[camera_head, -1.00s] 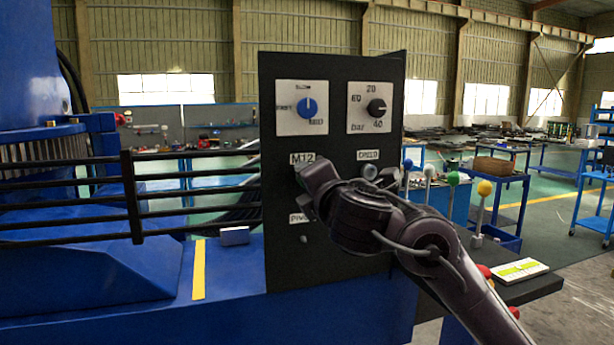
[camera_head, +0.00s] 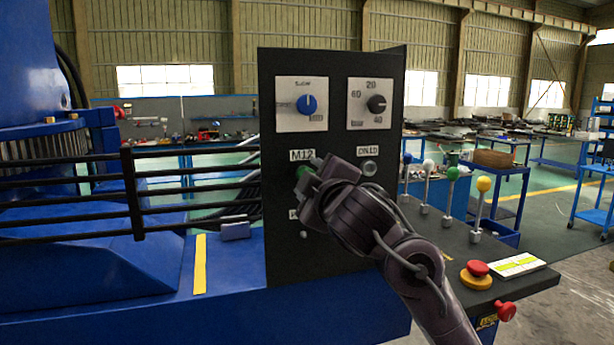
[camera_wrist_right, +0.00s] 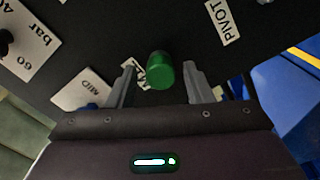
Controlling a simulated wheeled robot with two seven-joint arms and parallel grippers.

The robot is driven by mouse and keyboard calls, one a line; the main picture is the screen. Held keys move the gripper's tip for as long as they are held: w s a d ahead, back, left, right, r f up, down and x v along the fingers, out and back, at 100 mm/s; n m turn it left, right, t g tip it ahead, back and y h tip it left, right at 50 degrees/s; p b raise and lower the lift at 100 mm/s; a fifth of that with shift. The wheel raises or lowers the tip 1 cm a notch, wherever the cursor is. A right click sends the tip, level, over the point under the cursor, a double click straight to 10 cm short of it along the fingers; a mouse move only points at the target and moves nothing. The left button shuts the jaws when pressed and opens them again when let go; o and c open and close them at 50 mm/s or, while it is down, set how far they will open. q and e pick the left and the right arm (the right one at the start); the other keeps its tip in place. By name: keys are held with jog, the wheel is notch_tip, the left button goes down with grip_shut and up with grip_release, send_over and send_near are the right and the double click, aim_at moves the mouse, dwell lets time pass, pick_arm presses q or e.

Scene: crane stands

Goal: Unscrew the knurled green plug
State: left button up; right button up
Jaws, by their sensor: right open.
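The green plug (camera_wrist_right: 160,70) sticks out of the black panel in the right wrist view, between the two fingers of my right gripper (camera_wrist_right: 160,78). The fingers are apart, with a gap on each side of the plug. In the head view a bit of the green plug (camera_head: 304,172) shows under the M12 label (camera_head: 302,155), at the left edge of my right gripper (camera_head: 318,180). My left gripper is not in view.
The black panel (camera_head: 340,260) carries a blue knob (camera_head: 306,104), a black knob (camera_head: 377,104) and a round fitting (camera_head: 370,167). Coloured levers (camera_head: 451,190) and a red button (camera_head: 477,269) stand at the right. A railing (camera_head: 190,185) is at the left.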

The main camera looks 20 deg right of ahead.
grip_shut()
dwell(0.5)
jog(key=n, duration=0.5)
jog(key=shift+p, duration=0.35)
